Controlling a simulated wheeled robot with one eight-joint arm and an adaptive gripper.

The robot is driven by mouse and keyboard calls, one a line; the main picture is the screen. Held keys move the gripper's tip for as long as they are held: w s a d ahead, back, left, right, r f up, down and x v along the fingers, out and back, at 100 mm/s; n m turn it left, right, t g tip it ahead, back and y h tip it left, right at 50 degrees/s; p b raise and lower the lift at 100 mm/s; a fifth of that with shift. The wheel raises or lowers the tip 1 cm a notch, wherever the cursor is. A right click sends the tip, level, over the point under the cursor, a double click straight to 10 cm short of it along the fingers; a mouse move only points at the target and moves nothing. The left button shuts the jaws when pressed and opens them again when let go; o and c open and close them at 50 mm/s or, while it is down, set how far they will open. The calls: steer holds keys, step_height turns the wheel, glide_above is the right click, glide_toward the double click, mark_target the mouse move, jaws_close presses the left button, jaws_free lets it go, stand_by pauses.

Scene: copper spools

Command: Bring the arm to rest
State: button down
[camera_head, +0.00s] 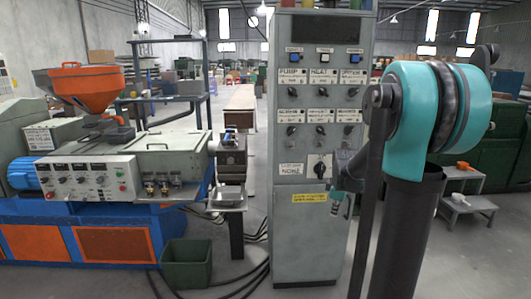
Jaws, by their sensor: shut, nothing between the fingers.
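My arm rises at the right of the head view, with large teal joint housings and dark links. My gripper (346,206) appears small and partly teal beside the thin dark link, in front of the lower part of the grey control cabinet (299,240). It is shut and holds nothing. The near link and column hide part of the arm behind them. No copper spool can be made out.
A machine with an orange hopper (86,84) and blue base stands at the left. A dark green bin (186,266) sits on the floor before it, near black cables. A small grey step stool (467,208) stands at the right. Some grey floor is open there.

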steer(key=s+a+f+m, duration=0.2)
steer(key=s+m, duration=0.2)
steer(key=s, duration=0.4)
steer(key=s+a+f+m, duration=0.2)
steer(key=s+f+m, duration=0.1)
steer(key=s, duration=0.6)
steer(key=s+a+f+m, duration=0.3)
steer(key=s+m, duration=0.2)
steer(key=s, duration=0.3)
steer(key=shift+s+t+y, duration=0.2)
steer(key=shift+t+y, duration=0.1)
steer(key=shift+a+r, duration=0.1)
